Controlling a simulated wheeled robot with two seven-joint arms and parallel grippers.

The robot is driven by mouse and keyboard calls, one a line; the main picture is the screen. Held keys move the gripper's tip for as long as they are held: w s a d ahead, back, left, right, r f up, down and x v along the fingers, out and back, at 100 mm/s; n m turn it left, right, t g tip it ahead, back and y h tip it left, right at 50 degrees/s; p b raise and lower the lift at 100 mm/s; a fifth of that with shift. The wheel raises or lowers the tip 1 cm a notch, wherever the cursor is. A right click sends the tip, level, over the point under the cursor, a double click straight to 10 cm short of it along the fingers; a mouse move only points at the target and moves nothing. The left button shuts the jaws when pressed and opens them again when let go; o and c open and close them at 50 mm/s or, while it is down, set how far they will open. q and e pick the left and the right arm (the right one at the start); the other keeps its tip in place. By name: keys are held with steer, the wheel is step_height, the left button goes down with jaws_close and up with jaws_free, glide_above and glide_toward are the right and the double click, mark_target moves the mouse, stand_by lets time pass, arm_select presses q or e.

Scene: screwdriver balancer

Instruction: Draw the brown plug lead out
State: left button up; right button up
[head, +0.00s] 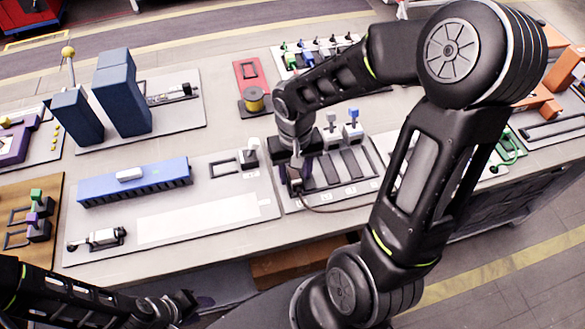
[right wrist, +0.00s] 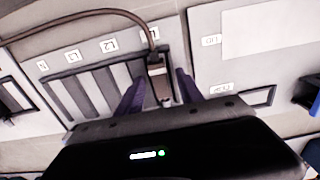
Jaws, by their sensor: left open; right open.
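The brown plug (right wrist: 156,68) stands in the end slot of a slotted terminal block (right wrist: 92,92), and its brown lead (right wrist: 104,12) curves away from its top. In the head view the plug (head: 294,174) shows just below my right gripper (head: 296,160), and the block (head: 352,163) lies beside it. My right gripper (right wrist: 160,82) is open, with one purple finger on each side of the plug. I cannot tell whether the fingers touch it. My left gripper (head: 183,303) is open, low at the bottom left, away from the block.
Other plugs, a grey-white one (head: 331,138) and a blue-topped one (head: 353,128), stand behind the block. A blue rail (head: 135,182) lies on the board to the left. My right arm hides part of the right side.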

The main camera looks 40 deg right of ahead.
steer(key=shift+r+p, duration=2.55)
steer(key=shift+r, duration=0.95)
